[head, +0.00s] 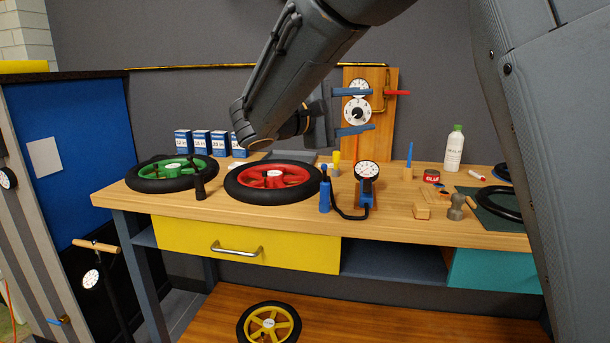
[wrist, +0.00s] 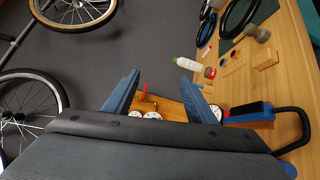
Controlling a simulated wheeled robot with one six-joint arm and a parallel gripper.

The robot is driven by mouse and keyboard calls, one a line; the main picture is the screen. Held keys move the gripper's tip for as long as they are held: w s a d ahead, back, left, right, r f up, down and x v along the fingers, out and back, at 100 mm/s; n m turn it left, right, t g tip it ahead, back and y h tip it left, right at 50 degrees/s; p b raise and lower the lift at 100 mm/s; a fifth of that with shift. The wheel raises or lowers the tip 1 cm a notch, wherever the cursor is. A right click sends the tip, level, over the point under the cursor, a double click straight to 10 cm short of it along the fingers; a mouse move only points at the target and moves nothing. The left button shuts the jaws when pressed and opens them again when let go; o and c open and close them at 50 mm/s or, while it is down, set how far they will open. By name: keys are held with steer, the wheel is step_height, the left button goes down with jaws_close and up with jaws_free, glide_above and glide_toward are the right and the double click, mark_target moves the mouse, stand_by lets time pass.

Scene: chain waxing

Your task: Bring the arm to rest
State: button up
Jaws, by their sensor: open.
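My gripper (head: 371,110) is held in the air above the back of the workbench (head: 420,222). In the head view its two blue fingers point right and overlap an upright wooden board (head: 382,140) with round dials and a red-handled lever. In the wrist view my gripper (wrist: 157,85) shows its fingers spread wide with nothing between them. My arm reaches in from the top right and bends down over the bench. The fingers look clear of the bench top; their distance from the board is hard to tell.
Below my arm lie a green-rimmed wheel (head: 185,170) and a red-rimmed wheel (head: 275,180), beside blue boxes (head: 200,143). A gauge with a black hose (head: 367,180), a white bottle (head: 455,150) and wooden blocks (head: 422,211) stand rightward. Bicycle wheels (wrist: 35,110) show in the wrist view.

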steer(key=s+d+f+m+g+y+b, duration=0.1)
steer(key=s+d+f+g+y+b, duration=0.2)
steer(key=s+f, duration=0.6)
steer(key=s+d+f+g+y+b, duration=0.1)
steer(key=s+d+f+g+y, duration=0.35)
steer(key=f, duration=0.75)
steer(key=s+a+f+m+g+y+b, duration=0.1)
steer(key=s+a+f+m+y+b, duration=0.25)
steer(key=s+f, duration=0.5)
steer(key=s+a+f+m+g+y+b, duration=0.2)
steer(key=s+a+f+y, duration=0.3)
steer(key=s+f, duration=0.35)
steer(key=d+r+m+p, duration=0.2)
steer(key=d+r+p, duration=0.5)
steer(key=p, duration=0.7)
steer(key=shift+s+d+r+h, duration=0.15)
steer(key=shift+d+r+h, duration=0.25)
steer(key=shift+d, duration=0.1)
steer(key=shift+t, duration=0.25)
steer(key=shift+c, duration=0.2)
